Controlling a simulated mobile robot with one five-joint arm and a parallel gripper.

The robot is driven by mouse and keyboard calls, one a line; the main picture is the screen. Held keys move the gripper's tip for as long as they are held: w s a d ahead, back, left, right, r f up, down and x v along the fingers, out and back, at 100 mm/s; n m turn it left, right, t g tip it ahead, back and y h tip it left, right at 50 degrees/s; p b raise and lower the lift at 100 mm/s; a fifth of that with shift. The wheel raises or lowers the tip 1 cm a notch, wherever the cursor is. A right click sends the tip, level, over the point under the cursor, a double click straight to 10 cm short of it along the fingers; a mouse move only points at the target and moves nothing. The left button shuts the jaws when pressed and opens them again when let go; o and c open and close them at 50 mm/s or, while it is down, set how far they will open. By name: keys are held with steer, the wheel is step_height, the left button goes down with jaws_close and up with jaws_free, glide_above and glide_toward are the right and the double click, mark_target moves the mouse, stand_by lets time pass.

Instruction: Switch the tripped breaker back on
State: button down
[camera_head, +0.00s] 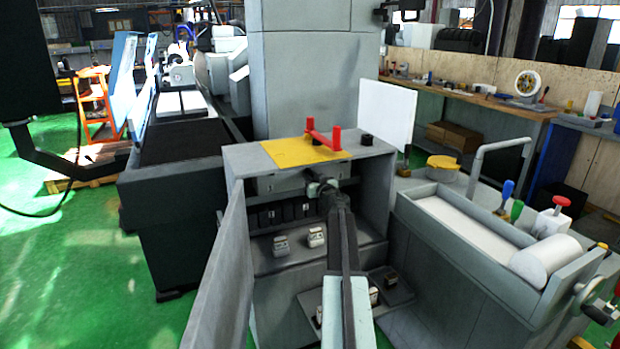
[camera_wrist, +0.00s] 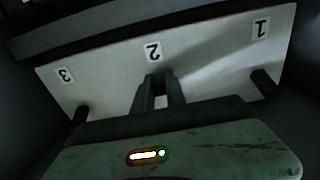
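The breaker cabinet (camera_head: 372,180) stands open in the head view, its door (camera_head: 222,270) swung out at the left. Inside, the wrist view shows a pale panel (camera_wrist: 205,70) with upside-down labels 3, 2 and 1 from left to right. A black lever (camera_wrist: 82,113) stands near label 3 and another black lever (camera_wrist: 264,82) near label 1. My gripper (camera_wrist: 160,77) reaches to the panel just below label 2, its two dark fingers close together. They cover the spot where a middle lever could be. I cannot tell whether they hold anything.
A red handle (camera_head: 323,138) lies on the yellow plate on the cabinet top. Small switch-like parts (camera_head: 316,237) sit on the cabinet's lower ledge. A machine with a white roller (camera_head: 545,260) stands close at the right. Green floor (camera_head: 60,250) is open at the left.

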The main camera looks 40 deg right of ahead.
steer(key=shift+a+r+g+y+p, duration=0.15)
steer(key=shift+r+g+y+p, duration=0.45)
steer(key=shift+p, duration=1.25)
steer(key=g+p, duration=0.1)
steer(key=p, duration=0.2)
steer(key=shift+r, duration=0.15)
steer(key=shift+s+f, duration=0.1)
steer(key=shift+f, duration=0.15)
steer(key=c, duration=1.4)
jaws_free()
steer(key=shift+o, duration=0.2)
